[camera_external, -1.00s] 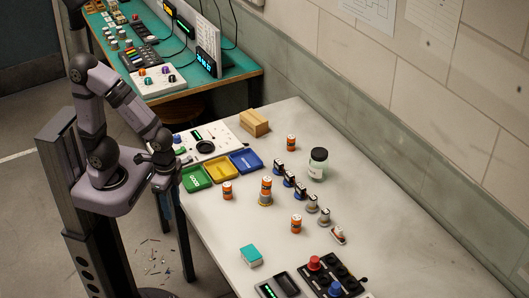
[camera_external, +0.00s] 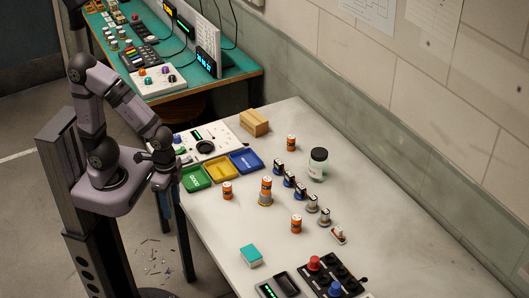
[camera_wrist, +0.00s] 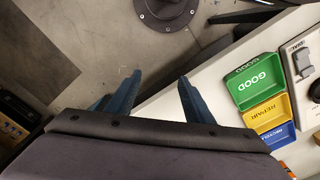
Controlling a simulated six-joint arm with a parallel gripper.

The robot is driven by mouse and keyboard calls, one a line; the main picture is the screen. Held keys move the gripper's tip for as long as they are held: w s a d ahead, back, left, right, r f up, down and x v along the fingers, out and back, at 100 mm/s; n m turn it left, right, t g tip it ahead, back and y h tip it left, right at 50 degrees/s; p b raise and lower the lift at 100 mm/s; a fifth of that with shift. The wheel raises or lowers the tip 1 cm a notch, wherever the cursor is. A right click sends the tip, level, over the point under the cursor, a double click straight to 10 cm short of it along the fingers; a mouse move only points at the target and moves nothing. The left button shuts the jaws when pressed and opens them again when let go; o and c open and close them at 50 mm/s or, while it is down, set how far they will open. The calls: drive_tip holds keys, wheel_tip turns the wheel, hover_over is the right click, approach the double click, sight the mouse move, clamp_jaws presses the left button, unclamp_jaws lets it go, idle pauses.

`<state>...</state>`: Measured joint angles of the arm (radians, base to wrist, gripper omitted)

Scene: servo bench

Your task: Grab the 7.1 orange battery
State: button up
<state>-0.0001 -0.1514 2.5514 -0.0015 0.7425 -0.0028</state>
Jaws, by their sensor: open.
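My gripper (camera_wrist: 159,80) is open and empty in the wrist view, over the table's edge and the floor. In the external view my gripper (camera_external: 164,162) is left of the trays, apart from every battery. An orange sliver shows at the wrist view's lower right corner.
Green (camera_external: 195,179), yellow (camera_external: 221,169) and blue (camera_external: 246,161) trays lie near the table's left edge. A tester panel (camera_external: 205,143), wooden block (camera_external: 254,122), jar (camera_external: 318,164), row of dark-and-silver parts (camera_external: 289,179), teal box (camera_external: 251,256) and black knob panel (camera_external: 330,271) stand around.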

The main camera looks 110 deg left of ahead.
wheel_tip(320, 180, up, 4)
drive_tip(key=n+t+h+p, duration=0.75)
drive_tip(key=n+h, duration=0.25)
drive_tip(key=n, duration=1.5)
approach(225, 183)
wheel_tip(225, 183, up, 2)
drive_tip(key=w+d, duration=0.2)
drive_tip(key=d, duration=0.1)
drive_tip(key=shift+n+t+h, duration=0.3)
drive_tip(key=shift+n+t, duration=0.2)
drive_tip(key=shift+t, duration=0.05)
drive_tip(key=f, duration=0.2)
drive_tip(key=a+f, duration=0.1)
drive_tip(key=f, duration=0.1)
drive_tip(key=shift+w+f, duration=0.1)
drive_tip(key=shift+f, duration=0.3)
drive_tip(key=shift+w+d+f, duration=0.15)
drive_tip(key=shift+w+d, duration=0.25)
drive_tip(key=shift+d, duration=0.15)
drive_tip(key=shift+w+d+f+p, duration=0.2)
drive_tip(key=shift+d+f+p, duration=0.05)
drive_tip(key=shift+d+p, duration=0.1)
drive_tip(key=shift+w+d+f+p, duration=0.25)
drive_tip(key=shift+d+p, duration=0.2)
drive_tip(key=shift+p, duration=0.2)
drive_tip(key=shift+f+p+x, duration=0.25)
drive_tip(key=shift+p+x, duration=0.8)
drive_tip(key=shift+x, duration=0.95)
drive_tip(key=shift+a, duration=0.1)
clamp_jaws()
